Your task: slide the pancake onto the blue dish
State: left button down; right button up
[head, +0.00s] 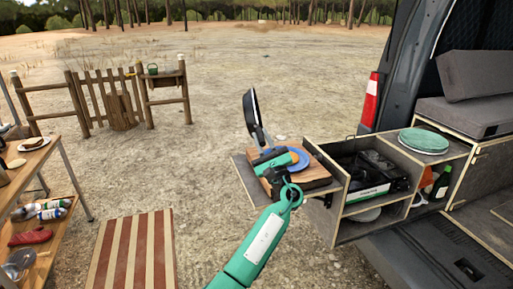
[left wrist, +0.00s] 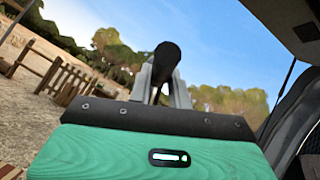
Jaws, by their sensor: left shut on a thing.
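My left gripper (head: 268,156) is shut on the handle of a dark frying pan (head: 251,109). The pan stands steeply tilted, nearly on edge, above the left side of a wooden board (head: 314,174). The left wrist view shows the dark handle (left wrist: 166,62) end-on between the fingers. The blue dish (head: 302,165) lies on the board, just right of the gripper and partly hidden by it. An orange-brown patch, which looks like the pancake (head: 294,157), shows on the dish, partly covered by my gripper. My right gripper is not in view.
The board rests on a pull-out shelf (head: 246,177) at the van's tailgate. To the right are an open drawer with a dark stove (head: 372,175) and a green-topped round thing (head: 424,141). A side table (head: 40,155) stands at the left. The space above the shelf's left is open.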

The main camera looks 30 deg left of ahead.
pick_arm(q)
jog(key=n+g, duration=0.1)
jog(key=n, duration=0.1)
jog(key=n+g, duration=0.1)
jog(key=g, duration=0.1)
jog(key=shift+s+a+f+n, duration=0.1)
jog(key=shift+a+f+n, duration=0.1)
jog(key=shift+n, duration=0.2)
jog(key=shift+s+a+f+n+g+h+b, duration=0.1)
jog(key=shift+s+a+f+n+g+h, duration=0.4)
jog(key=shift+n+g+h, duration=1.05)
jog(key=shift+s+a+f+n+g+h+b, duration=0.2)
jog(key=shift+a+n+g+h, duration=0.6)
jog(key=shift+n, duration=1.5)
jog(key=shift+s+a+f+n+g+h+b, duration=0.1)
jog(key=shift+s+a+f+n+g+h, duration=0.45)
jog(key=shift+n+h, duration=1.15)
jog(key=shift+w+d+r+n+y, duration=0.1)
jog(key=shift+w+r+n+y, duration=0.1)
jog(key=shift+w+n+y, duration=0.05)
